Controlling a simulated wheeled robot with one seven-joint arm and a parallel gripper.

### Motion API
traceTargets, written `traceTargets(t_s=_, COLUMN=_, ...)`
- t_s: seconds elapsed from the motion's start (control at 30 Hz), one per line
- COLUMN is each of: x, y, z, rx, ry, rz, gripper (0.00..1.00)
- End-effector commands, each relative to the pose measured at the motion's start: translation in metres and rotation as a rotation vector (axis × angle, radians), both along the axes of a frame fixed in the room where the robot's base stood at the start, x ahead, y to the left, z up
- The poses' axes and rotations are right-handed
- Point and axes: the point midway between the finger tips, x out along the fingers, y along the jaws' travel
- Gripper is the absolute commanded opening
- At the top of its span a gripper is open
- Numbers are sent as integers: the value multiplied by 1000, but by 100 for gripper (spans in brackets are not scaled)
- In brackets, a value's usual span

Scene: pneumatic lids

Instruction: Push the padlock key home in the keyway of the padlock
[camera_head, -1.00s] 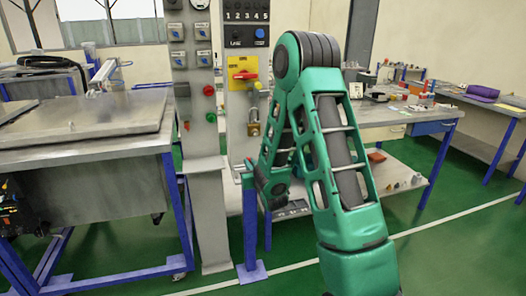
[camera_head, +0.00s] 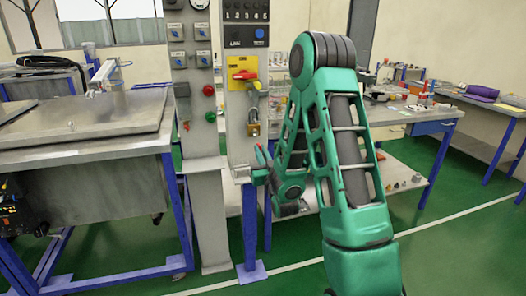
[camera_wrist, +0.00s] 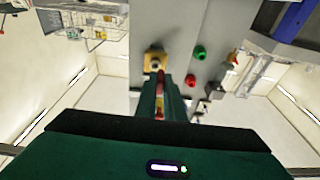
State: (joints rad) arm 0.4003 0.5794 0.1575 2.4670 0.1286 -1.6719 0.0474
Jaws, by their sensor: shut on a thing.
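The brass padlock (camera_head: 253,129) hangs by its shackle below a yellow plate with a red handle on the grey panel. In the wrist view its brass underside (camera_wrist: 153,58) shows just beyond the fingertips. My gripper (camera_head: 260,151) points upward, below and slightly right of the padlock, apart from it in the head view. In the wrist view my gripper (camera_wrist: 160,77) is shut on a small reddish thing, which I take to be the padlock key (camera_wrist: 161,86). The key is too small to make out well. The keyway and any contact with the key are not clear.
A red button (camera_head: 209,90) and switches sit on the column left of the padlock. A metal-topped bench (camera_head: 80,140) stands at the left. A workbench (camera_head: 400,115) with small items stands behind my arm at the right.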

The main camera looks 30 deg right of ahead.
Motion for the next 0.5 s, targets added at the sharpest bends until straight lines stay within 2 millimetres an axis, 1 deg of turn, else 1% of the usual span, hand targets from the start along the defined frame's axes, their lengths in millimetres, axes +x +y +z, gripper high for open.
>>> traceTargets(t_s=0.1, x=-10, y=-3, z=11, rx=-11, ry=-37, rz=-5, gripper=0)
traceTargets(t_s=0.2, x=-15, y=-4, z=16, rx=-16, ry=-56, rz=-7, gripper=0)
traceTargets(t_s=0.5, x=-16, y=-5, z=17, rx=-18, ry=-57, rz=-7, gripper=0)
